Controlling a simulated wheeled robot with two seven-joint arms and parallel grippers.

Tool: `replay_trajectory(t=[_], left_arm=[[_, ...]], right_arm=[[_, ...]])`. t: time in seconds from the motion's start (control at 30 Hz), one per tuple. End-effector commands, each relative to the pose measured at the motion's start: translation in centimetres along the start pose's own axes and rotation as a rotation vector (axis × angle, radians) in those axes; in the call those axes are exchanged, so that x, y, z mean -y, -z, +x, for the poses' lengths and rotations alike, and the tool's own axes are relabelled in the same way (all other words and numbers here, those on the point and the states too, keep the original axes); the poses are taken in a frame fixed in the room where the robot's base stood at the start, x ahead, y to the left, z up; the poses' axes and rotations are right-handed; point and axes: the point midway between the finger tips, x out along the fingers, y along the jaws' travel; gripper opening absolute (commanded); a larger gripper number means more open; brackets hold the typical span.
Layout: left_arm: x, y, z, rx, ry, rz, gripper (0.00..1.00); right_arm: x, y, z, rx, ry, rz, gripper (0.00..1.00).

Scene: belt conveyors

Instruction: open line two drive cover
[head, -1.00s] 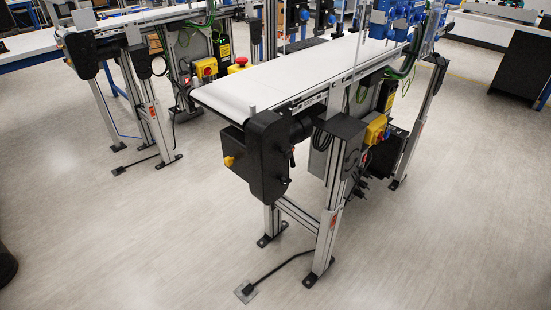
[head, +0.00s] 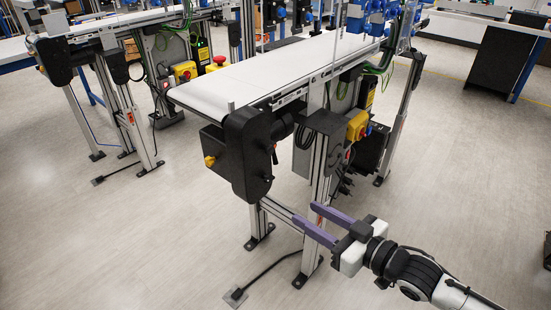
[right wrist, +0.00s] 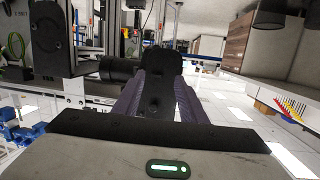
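A black drive cover (head: 246,155) is fixed on the near end of the nearer conveyor (head: 262,80), and looks closed. A yellow knob (head: 210,161) sits at its left. My left gripper is out of view.
The near conveyor's metal leg (head: 316,190) stands by my right fingertips. A black cable (head: 270,268) runs along the floor to a floor plate (head: 236,297). A yellow switch box (head: 357,125) hangs under the belt. The floor in front and to the right is open.

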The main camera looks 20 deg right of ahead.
Motion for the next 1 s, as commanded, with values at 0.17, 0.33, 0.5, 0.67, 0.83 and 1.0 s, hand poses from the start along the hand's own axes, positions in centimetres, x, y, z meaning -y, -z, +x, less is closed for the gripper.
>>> replay_trajectory(t=[0.17, 0.33, 0.5, 0.67, 0.83, 1.0], left_arm=[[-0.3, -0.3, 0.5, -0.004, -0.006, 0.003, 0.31], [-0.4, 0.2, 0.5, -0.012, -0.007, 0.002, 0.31], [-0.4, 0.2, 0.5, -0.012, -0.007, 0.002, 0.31], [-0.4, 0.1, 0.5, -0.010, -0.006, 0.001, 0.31], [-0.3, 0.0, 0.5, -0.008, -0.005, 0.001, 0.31], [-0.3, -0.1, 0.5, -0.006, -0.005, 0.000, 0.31]], right_arm=[[-1.4, 8.1, 0.7, -0.142, 0.091, -0.045, 0.38], [-1.5, 10.8, 0.7, -0.183, 0.122, -0.048, 0.38], [-1.4, 11.1, 1.9, -0.187, 0.121, -0.046, 0.38], [-1.2, 11.6, 4.0, -0.188, 0.120, -0.048, 0.38], [-0.8, 12.0, 6.6, -0.187, 0.120, -0.047, 0.38], [-0.5, 12.3, 8.8, -0.184, 0.121, -0.047, 0.38]])
